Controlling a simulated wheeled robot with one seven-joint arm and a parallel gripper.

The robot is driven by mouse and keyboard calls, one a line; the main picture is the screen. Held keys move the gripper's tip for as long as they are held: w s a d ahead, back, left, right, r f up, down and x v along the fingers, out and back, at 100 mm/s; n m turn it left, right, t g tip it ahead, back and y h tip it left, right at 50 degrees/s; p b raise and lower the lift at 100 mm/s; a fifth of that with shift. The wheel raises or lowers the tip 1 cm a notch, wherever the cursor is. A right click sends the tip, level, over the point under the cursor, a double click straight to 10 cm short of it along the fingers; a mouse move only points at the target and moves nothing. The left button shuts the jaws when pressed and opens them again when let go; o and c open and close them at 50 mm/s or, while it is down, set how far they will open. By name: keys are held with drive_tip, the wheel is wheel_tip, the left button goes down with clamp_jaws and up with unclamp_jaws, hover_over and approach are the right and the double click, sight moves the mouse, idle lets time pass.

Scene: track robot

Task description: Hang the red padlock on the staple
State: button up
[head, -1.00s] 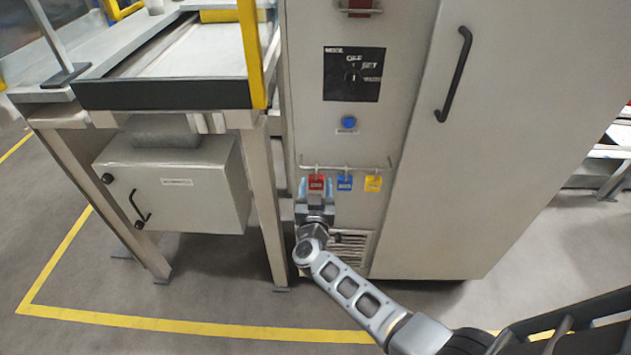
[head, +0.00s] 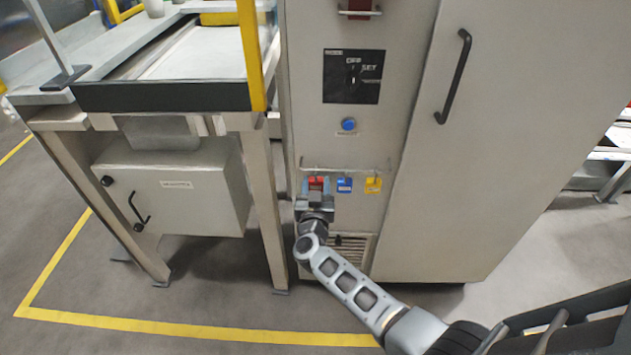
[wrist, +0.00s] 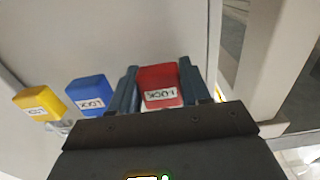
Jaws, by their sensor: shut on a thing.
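The red padlock (head: 316,184) is at the left end of a thin rail on the cabinet front, left of a blue and a yellow padlock. My gripper (head: 316,190) is shut on it from below. In the wrist view the red padlock (wrist: 161,86), with its label towards me, sits between the two dark blue fingers (wrist: 158,88). Its shackle is hidden, so I cannot tell whether it still touches the rail. A dark switch plate (head: 338,90) is higher on the cabinet. I cannot make out the staple clearly.
The blue padlock (head: 344,185) and yellow padlock (head: 373,185) hang close on the right under the rail (head: 375,170). A blue button (head: 348,124) is above. A table leg (head: 262,205) stands close left. A black door handle (head: 453,75) projects at the right.

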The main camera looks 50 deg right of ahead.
sight(316, 184)
drive_tip(key=shift+r+p, duration=0.8)
drive_tip(key=shift+p, duration=0.15)
idle(0.5)
drive_tip(key=shift+p+v, duration=1.75)
drive_tip(key=shift+v, duration=1.7)
drive_tip(key=p+v, duration=0.2)
drive_tip(key=v, duration=0.4)
drive_tip(key=shift+a, duration=0.1)
